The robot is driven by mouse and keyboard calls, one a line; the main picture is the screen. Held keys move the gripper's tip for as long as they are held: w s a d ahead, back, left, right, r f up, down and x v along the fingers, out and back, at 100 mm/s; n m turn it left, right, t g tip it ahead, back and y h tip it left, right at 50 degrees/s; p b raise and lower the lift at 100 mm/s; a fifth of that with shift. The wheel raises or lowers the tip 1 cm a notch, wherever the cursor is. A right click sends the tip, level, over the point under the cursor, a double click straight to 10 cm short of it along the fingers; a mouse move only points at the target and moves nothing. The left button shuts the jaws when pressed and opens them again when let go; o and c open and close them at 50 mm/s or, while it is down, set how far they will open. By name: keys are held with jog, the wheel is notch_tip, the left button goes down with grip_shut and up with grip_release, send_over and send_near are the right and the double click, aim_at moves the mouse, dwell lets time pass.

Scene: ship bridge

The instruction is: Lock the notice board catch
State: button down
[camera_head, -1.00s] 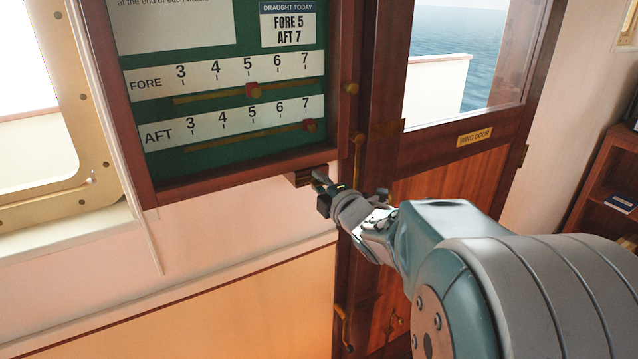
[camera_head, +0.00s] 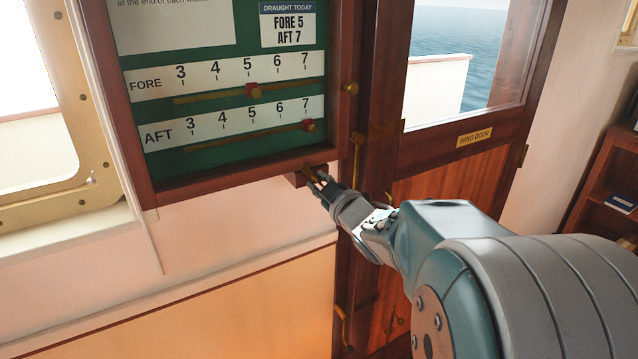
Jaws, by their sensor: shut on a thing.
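The notice board (camera_head: 150,190) hangs on the wall, with a dark wooden frame and a green panel. Its catch (camera_head: 298,178), a small wooden block with a brass part, sits under the bottom edge of the frame near the right corner. My gripper (camera_head: 317,183) reaches it from the lower right and is shut on the catch's brass part. The fingertips cover part of the catch, so its exact position is hard to tell. The red FORE marker (camera_head: 252,89) is at 5 and the red AFT marker (camera_head: 309,126) is at 7. A card (camera_head: 287,25) reads FORE 5, AFT 7.
A brass knob (camera_head: 351,88) is on the board's right edge. The wooden wing door (camera_head: 440,190) stands close on the right, with brass fittings along its side. A window frame (camera_head: 85,160) is at left. The wall below the board is clear.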

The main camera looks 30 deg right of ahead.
jog(key=m, duration=0.4)
jog(key=shift+f+m, duration=0.3)
jog(key=shift+m, duration=1.4)
jog(key=shift+r, duration=0.1)
jog(key=c, duration=0.8)
grip_release()
jog(key=shift+r, duration=0.1)
jog(key=shift+s, duration=0.1)
jog(key=s, duration=1.1)
jog(key=shift+s+d, duration=0.2)
jog(key=shift+s, duration=0.2)
